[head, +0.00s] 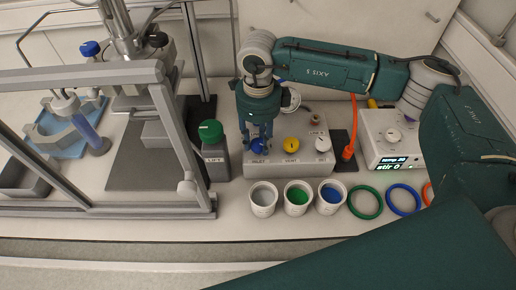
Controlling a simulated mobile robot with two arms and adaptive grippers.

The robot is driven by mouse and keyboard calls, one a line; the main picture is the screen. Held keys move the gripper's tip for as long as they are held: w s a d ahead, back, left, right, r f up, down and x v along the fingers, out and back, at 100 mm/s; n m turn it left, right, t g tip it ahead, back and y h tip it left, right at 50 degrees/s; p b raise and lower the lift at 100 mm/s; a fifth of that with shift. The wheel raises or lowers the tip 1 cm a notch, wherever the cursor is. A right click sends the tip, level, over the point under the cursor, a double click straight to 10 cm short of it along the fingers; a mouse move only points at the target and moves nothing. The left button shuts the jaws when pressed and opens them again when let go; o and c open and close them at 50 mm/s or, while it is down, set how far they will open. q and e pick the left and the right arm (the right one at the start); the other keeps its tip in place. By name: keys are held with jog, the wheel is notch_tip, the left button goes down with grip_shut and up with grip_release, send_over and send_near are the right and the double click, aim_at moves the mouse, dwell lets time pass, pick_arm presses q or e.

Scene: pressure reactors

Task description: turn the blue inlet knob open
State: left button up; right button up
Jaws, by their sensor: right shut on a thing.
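The blue inlet knob (259,148) sits at the left end of the grey valve box (290,171), above the label INLET. My right gripper (257,143) points down over this knob and is shut on it. The fingers hide part of the knob, so its turned angle cannot be read. The yellow vent knob (291,144) is beside it on the same box, and a white knob (323,144) is at the right end. My left gripper is not in view.
A stirrer unit (391,140) is at right, a framed reactor stand (180,130) at left.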

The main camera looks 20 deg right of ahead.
aim_at(260, 143)
jog(key=n+b, duration=0.1)
jog(key=b, duration=0.1)
jog(key=n+b, duration=0.2)
jog(key=shift+d+f, duration=0.1)
jog(key=shift+f, duration=0.2)
jog(key=shift+r+n+b, duration=0.25)
jog(key=shift+n+b, duration=1)
jog(key=shift+n, duration=0.25)
jog(key=o, duration=1.2)
jog(key=shift+r, duration=0.1)
notch_tip(260, 143, up, 12)
jog(key=shift+d+f, duration=0.1)
